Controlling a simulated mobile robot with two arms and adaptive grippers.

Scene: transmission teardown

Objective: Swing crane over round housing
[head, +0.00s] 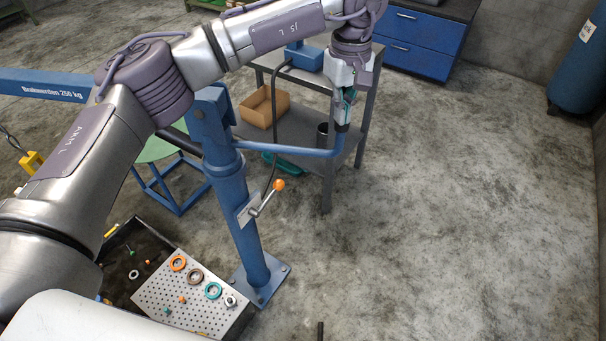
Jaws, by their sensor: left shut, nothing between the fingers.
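The blue crane has an upright column (246,225) bolted to the floor. Its boom (45,85) reaches out to the left behind my left arm. A thin blue bar (300,151) runs right from the column and bends up at its end. My left gripper (343,122) points down at that upturned end and is shut; I cannot tell whether it touches the bar. A yellow hook block (31,161) hangs at the left edge. I see no round housing that I can make out; my left arm covers much of the left side. My right gripper is out of view.
A grey cart (290,130) with a cardboard box (264,106) stands behind the bar. A green round-topped stand (155,150) is left of the column. A perforated parts tray (190,295) with rings lies at the column's foot. Floor at right is clear.

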